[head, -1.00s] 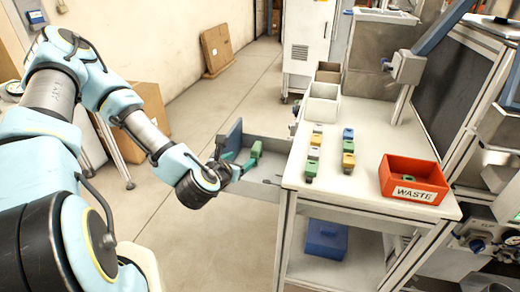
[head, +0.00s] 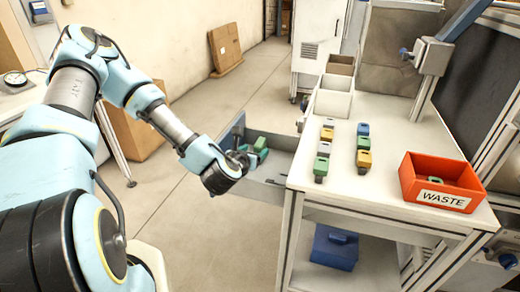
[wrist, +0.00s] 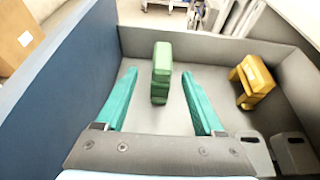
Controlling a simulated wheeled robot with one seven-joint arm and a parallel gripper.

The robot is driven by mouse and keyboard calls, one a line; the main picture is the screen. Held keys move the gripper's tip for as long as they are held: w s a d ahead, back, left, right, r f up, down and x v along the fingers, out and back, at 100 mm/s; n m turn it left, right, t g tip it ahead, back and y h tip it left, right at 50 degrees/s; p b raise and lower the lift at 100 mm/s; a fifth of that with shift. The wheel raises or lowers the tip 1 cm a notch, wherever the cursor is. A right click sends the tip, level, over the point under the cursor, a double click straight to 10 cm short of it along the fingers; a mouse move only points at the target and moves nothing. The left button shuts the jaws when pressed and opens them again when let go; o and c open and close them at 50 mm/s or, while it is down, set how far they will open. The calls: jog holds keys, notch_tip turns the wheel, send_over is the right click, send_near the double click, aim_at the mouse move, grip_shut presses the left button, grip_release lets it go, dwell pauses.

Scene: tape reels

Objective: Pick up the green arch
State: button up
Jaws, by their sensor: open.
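The green arch (wrist: 161,72) stands in an open grey drawer (wrist: 215,46) in the wrist view, seen nearly edge-on. In the head view the arch (head: 261,144) shows partly beyond my gripper (head: 246,157). In the wrist view my gripper (wrist: 158,74) is open, its two teal fingers reaching into the drawer. The arch stands between and slightly past the fingertips, with a gap on each side. Nothing is held.
A yellow arch (wrist: 252,82) stands right of the right finger, near the drawer wall. The drawer's blue panel (wrist: 55,85) rises at left. On the worktop (head: 345,200) are two rows of coloured blocks, a grey bin (head: 332,103) and a red WASTE bin (head: 437,199).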

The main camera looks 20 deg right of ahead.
jog(key=p+x, duration=0.2)
jog(key=x, duration=0.2)
jog(key=shift+d, duration=0.25)
jog(key=shift+w+d+f, duration=0.2)
jog(key=shift+w+f, duration=0.1)
jog(key=shift+w, duration=0.05)
grip_shut()
